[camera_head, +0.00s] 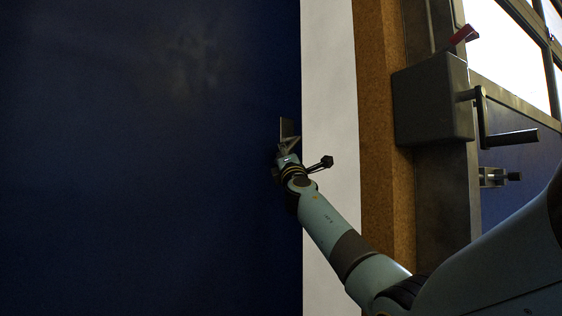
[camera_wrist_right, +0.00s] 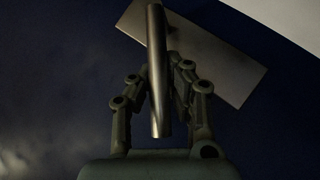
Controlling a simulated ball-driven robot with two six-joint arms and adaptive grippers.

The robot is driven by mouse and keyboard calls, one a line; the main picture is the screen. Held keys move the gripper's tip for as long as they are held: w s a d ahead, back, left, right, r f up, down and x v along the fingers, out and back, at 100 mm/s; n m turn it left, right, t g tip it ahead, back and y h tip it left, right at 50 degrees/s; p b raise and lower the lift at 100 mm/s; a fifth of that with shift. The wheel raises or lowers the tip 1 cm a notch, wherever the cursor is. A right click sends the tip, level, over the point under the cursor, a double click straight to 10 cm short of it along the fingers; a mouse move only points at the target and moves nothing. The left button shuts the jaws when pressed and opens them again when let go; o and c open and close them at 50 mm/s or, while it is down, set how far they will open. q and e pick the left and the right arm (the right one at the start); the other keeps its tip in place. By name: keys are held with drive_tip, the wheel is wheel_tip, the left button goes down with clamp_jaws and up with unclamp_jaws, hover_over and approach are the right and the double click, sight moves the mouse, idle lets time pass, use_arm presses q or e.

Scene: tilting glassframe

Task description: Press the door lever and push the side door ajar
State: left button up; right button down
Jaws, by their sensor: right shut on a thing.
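The side door (camera_head: 150,160) is a dark blue panel filling the left half of the head view. In the right wrist view the metal door lever (camera_wrist_right: 158,75) is a round bar in front of a rectangular plate (camera_wrist_right: 222,55) on the blue door (camera_wrist_right: 50,80). My right gripper (camera_wrist_right: 160,70) has a finger on each side of the lever and is shut on it. In the head view my right gripper (camera_head: 287,150) is at the door's right edge, over the plate, and hides most of the lever. My left gripper is not in view.
A pale wall strip (camera_head: 328,80) and a brown post (camera_head: 378,130) stand right of the door. Farther right are a grey box (camera_head: 432,100) with a black crank handle (camera_head: 512,138), a red lever (camera_head: 465,34) and a window frame. My right arm passes below these.

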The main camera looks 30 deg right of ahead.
drive_tip(key=shift+a, duration=0.1)
drive_tip(key=c, duration=1.2)
unclamp_jaws()
drive_tip(key=shift+a, duration=0.1)
drive_tip(key=v, duration=1.2)
drive_tip(key=shift+f, duration=0.15)
